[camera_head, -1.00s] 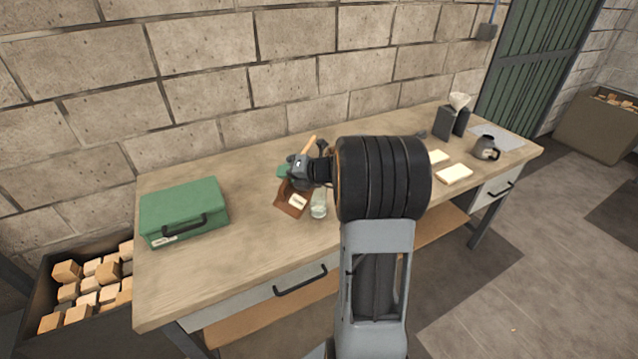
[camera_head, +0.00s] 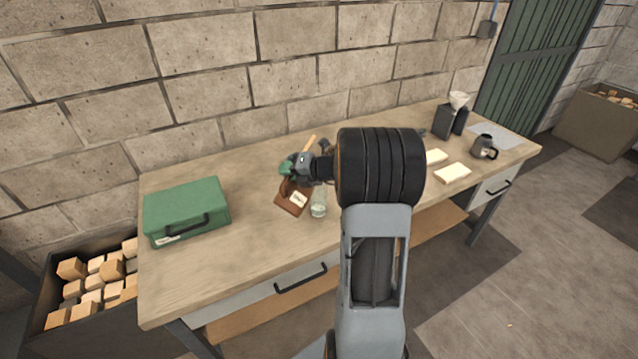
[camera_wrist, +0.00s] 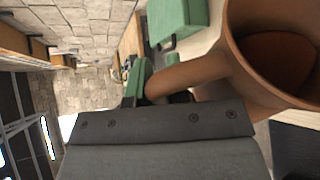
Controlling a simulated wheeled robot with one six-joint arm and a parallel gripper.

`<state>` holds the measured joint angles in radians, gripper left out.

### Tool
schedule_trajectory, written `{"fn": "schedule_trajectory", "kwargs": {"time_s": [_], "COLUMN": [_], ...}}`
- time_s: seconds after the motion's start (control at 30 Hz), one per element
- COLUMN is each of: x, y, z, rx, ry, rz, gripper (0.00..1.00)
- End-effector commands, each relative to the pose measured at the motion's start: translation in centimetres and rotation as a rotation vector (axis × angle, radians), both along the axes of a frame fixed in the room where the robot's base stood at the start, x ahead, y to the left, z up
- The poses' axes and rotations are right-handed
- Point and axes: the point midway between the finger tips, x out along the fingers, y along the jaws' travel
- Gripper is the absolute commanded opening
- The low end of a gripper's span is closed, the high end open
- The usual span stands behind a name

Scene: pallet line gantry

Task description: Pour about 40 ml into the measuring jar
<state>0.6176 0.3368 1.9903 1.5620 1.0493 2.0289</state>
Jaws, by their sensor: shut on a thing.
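My gripper (camera_head: 291,170) is shut on the handle of a brown jug (camera_wrist: 268,75). In the wrist view the handle runs between the green fingers, and the jug's wide mouth and dark inside show at the right. In the head view the jug (camera_head: 288,189) is small and partly hidden by my gripper, just left of the clear measuring jar (camera_head: 318,207). The jar stands upright on the workbench and seems to have pale liquid low in it; its level marks are too small to read. No stream of liquid can be made out.
A brown board with a white label (camera_head: 298,200) lies beside the jar on the workbench (camera_head: 240,270). A green case (camera_head: 186,208) is at the left.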

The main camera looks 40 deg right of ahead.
Motion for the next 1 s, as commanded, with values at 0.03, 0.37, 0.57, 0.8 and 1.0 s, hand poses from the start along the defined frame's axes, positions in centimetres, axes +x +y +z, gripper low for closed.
{"fn": "schedule_trajectory", "kwargs": {"time_s": [0.03,0.37,0.57,0.8,1.0], "x": [0.04,0.11,0.13,0.19,0.14], "y": [-0.07,-0.30,-0.36,-0.38,-0.11], "z": [0.25,0.60,0.77,0.77,0.85], "rx": [0.004,0.029,0.045,0.056,0.059], "ry": [0.000,0.007,0.012,0.016,0.017], "rz": [-0.001,-0.001,0.000,-0.001,0.000], "gripper": [0.00,0.00,0.00,0.00,0.00]}}
